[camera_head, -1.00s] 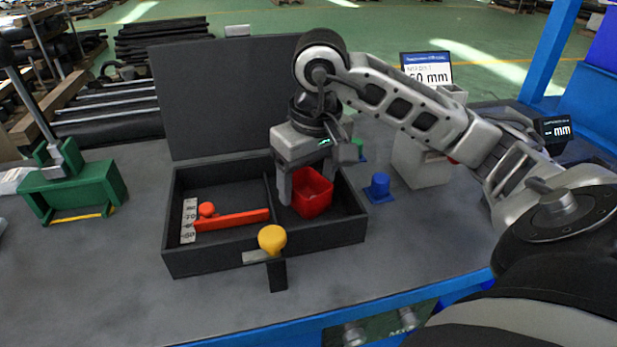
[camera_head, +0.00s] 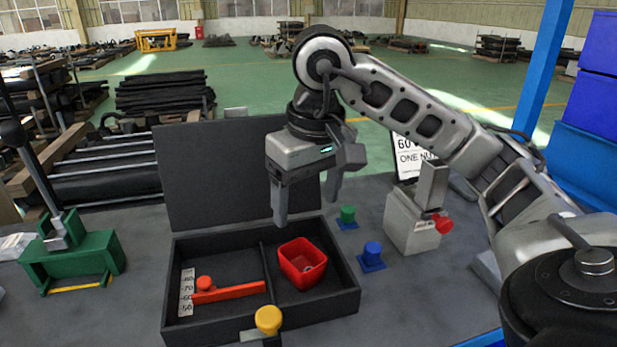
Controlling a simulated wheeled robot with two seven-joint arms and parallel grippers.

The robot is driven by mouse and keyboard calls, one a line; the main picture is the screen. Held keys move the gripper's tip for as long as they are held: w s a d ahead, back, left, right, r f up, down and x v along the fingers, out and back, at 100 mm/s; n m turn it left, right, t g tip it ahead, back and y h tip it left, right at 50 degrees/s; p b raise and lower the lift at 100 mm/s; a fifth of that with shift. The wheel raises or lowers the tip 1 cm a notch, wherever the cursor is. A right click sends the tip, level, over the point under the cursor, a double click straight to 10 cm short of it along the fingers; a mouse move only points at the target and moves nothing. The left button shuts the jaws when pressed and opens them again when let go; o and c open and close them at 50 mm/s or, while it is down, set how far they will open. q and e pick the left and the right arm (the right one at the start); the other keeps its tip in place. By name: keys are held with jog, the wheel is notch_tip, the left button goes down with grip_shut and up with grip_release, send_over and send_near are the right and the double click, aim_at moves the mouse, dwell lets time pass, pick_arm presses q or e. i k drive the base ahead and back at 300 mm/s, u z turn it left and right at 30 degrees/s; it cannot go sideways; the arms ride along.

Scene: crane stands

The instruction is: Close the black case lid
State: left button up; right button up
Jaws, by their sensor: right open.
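The black case (camera_head: 342,297) stands open on the grey table. Its lid (camera_head: 208,180) stands upright at the back edge of the case. A red bin (camera_head: 302,265) sits in the right compartment. A red-orange T-shaped piece (camera_head: 230,291) and a numbered scale strip (camera_head: 187,292) lie in the left compartment. My right gripper (camera_head: 307,205) is open and empty above the case, in front of the lid's right part, which it partly hides. It is apart from the red bin. My left gripper is not in view.
A yellow knob (camera_head: 268,320) stands at the case front. Blue (camera_head: 372,256) and green (camera_head: 347,217) pegs and a grey block with a red knob (camera_head: 412,222) stand to the right. A green lever fixture (camera_head: 75,258) stands at the left.

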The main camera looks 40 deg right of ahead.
aim_at(213, 172)
jog(key=k, duration=1)
